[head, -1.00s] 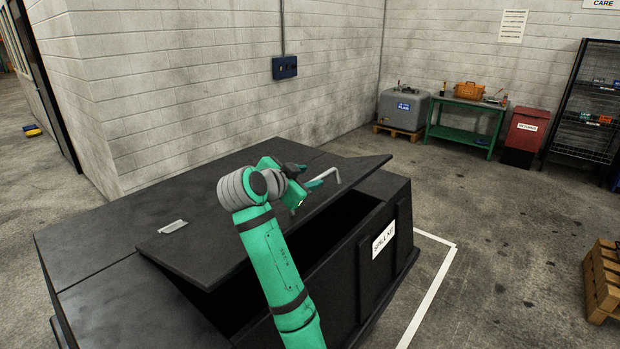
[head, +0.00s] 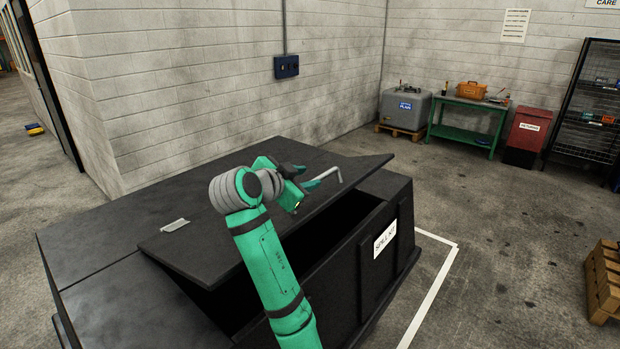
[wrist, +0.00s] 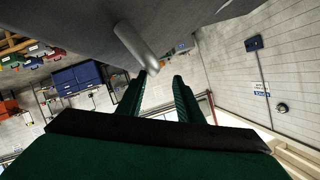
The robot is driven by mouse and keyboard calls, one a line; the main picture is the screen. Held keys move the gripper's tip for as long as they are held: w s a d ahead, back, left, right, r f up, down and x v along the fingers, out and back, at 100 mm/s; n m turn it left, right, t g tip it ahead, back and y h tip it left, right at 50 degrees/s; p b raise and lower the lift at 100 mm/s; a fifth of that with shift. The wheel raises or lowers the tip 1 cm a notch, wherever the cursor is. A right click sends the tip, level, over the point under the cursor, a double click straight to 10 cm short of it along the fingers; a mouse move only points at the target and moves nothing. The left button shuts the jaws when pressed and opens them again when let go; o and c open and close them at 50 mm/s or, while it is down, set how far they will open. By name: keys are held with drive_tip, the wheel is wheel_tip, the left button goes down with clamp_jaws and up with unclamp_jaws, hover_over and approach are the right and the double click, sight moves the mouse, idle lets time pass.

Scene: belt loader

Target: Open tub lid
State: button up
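The black tub (head: 345,280) carries a white SPILL KIT label on its front. Its dark lid (head: 225,228) is tilted partly open, with a dark gap beneath its front edge. A bent silver handle (head: 338,174) is on the lid; it also shows as a grey bar in the wrist view (wrist: 135,46). My gripper (head: 316,178) is at this handle, above the lid. In the wrist view its two green fingers (wrist: 158,80) stand apart, with the bar's end near the gap between their tips. I cannot tell whether they touch it.
A block wall with a blue box (head: 286,67) stands behind the tub. A green bench (head: 465,122), a grey container (head: 405,107) and a red bin (head: 526,131) are at the back right. A wooden pallet (head: 606,280) is at the right. Floor between is clear.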

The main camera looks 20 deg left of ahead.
drive_tip(key=v, duration=0.8)
drive_tip(key=shift+d, duration=0.1)
